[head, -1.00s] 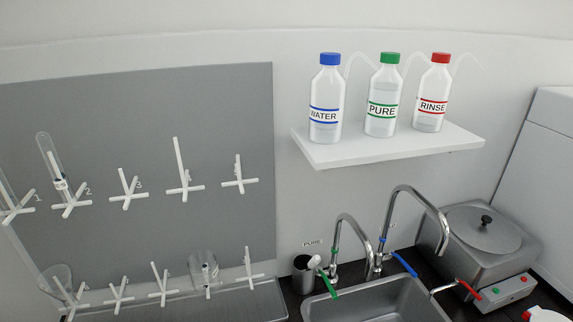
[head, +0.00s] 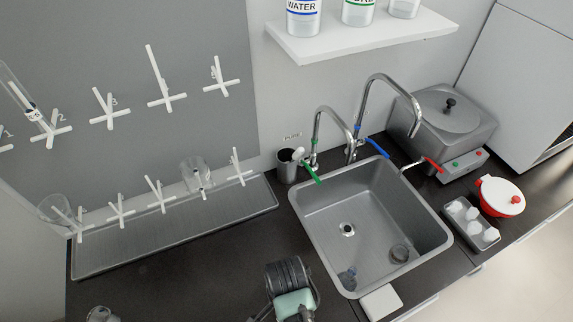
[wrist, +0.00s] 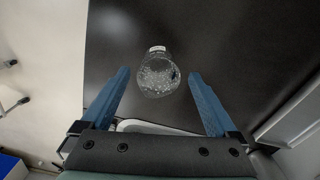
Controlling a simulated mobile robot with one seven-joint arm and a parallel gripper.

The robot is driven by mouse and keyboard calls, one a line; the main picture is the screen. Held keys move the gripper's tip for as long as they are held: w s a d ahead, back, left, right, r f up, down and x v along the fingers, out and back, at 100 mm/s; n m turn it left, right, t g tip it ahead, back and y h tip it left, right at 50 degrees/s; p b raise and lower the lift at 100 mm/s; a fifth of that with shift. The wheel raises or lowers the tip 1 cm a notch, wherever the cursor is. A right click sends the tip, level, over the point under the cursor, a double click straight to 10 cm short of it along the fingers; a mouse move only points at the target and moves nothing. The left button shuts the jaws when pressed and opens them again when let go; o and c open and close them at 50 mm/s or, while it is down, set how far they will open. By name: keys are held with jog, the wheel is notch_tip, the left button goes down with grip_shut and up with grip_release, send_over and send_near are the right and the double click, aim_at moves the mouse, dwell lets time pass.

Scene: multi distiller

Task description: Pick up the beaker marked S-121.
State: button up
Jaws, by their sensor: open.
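In the wrist view, my gripper (wrist: 160,75) is open, with one blue finger on each side of the picture. A clear round glass vessel (wrist: 157,76) with a small white label appears between the fingertips, over the dark worktop. The label is too small to read, and I cannot tell whether this is S-121. In the head view, my arm's end shows at the bottom middle and its fingertips are not clear. A clear beaker (head: 196,176) hangs on a lower rack peg, and another glass vessel (head: 54,211) hangs at the far left. Their markings are unreadable.
Part of a glass vessel (head: 101,314) shows at the bottom left on the dark worktop (head: 180,275). The sink (head: 330,215) holds small glassware. A drip tray (head: 130,248) lies below the pegs. Taps, a steel bath (head: 445,115) and a red-and-white pot (head: 502,197) stand right.

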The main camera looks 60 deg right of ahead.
jog(key=shift+a+f, duration=0.1)
jog(key=shift+f, duration=1.9)
jog(key=c, duration=1.4)
jog(key=shift+r, duration=0.15)
jog(key=shift+c, duration=0.3)
